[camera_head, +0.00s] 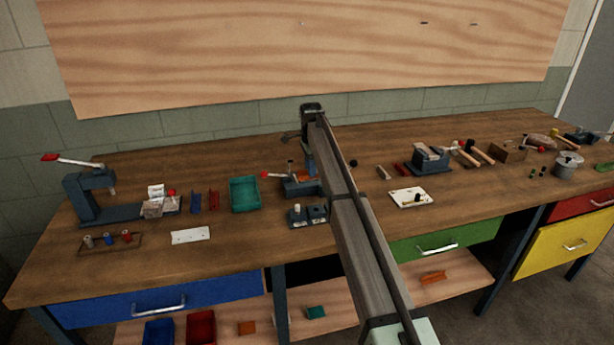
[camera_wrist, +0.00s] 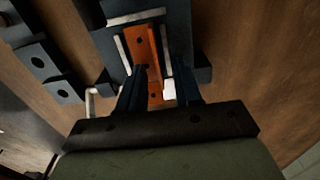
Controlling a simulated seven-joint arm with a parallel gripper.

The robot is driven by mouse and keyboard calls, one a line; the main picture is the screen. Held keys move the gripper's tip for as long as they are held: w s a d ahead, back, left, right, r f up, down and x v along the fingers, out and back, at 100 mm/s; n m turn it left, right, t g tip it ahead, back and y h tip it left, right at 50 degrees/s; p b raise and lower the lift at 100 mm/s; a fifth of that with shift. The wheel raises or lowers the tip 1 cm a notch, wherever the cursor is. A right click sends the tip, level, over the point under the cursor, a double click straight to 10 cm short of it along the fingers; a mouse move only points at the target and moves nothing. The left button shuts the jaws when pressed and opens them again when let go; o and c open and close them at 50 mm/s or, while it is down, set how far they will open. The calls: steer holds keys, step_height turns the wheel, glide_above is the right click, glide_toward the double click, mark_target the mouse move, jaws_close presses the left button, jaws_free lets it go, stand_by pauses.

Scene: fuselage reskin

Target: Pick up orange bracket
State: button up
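An orange bracket (camera_wrist: 139,43) lies in a dark fixture (camera_wrist: 181,30) with light metal edges, straight ahead in the wrist view. In the head view a bit of the orange bracket (camera_head: 304,178) shows in the red-handled fixture (camera_head: 297,190), partly behind my arm. My gripper (camera_wrist: 162,72) has its two dark fingers apart, with a gap between the tips. The left finger overlaps the near part of the bracket in the picture, and the right one is to its right. I cannot tell whether they touch it. In the head view my arm mostly hides the gripper.
A dark block with holes (camera_head: 308,215) stands just in front of the fixture. A green tray (camera_head: 245,194) is to the left, a vise (camera_head: 431,158) and a white plate (camera_head: 409,197) to the right. Another orange piece (camera_head: 432,277) lies on the lower shelf.

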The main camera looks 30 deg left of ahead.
steer(key=shift+c, duration=0.4)
jaws_close()
steer(key=shift+r, duration=0.2)
